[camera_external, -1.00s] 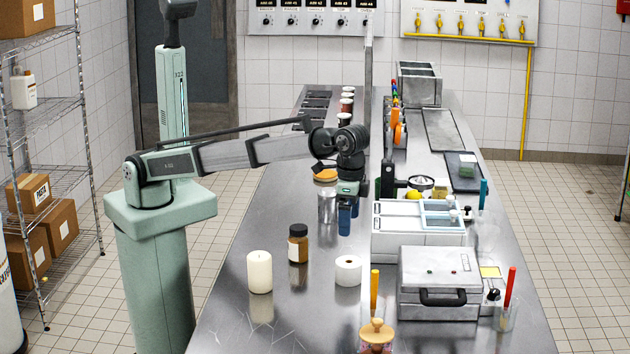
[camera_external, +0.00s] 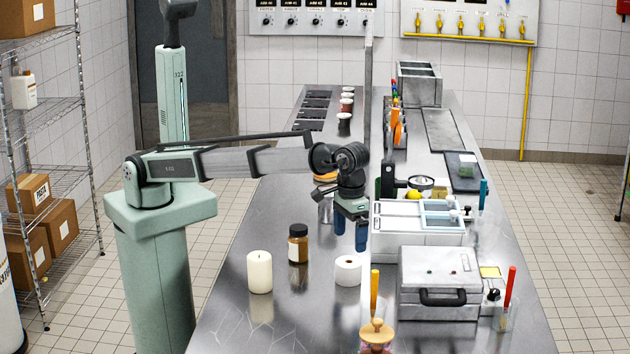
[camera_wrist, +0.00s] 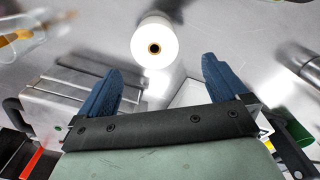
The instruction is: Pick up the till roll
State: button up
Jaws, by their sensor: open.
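The till roll (camera_external: 348,271) is a short white cylinder with a brown core hole, standing upright on the steel table in the external view. In the wrist view the till roll (camera_wrist: 155,42) shows from above, beyond the fingertips and between their lines. My gripper (camera_external: 350,240) has blue fingers spread apart. It hangs just behind and above the till roll in the external view, not touching it. In the wrist view nothing is between the fingers of my gripper (camera_wrist: 162,72).
A cream candle (camera_external: 259,272) and a brown jar (camera_external: 298,244) with a dark lid stand left of the roll. A grey case (camera_external: 440,278) with a handle and a white box (camera_external: 405,230) stand to the right. A wooden-knobbed item (camera_external: 376,334) stands in front.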

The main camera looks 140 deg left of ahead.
aim_at(349, 262)
notch_tip(349, 262, down, 4)
jog(key=shift+r, duration=0.1)
jog(key=shift+w+d+f, duration=0.15)
jog(key=shift+d+f, duration=0.05)
jog(key=shift+f, duration=1.2)
jog(key=shift+w+d+f, duration=0.15)
jog(key=shift+f, duration=1.2)
jog(key=c, duration=1.1)
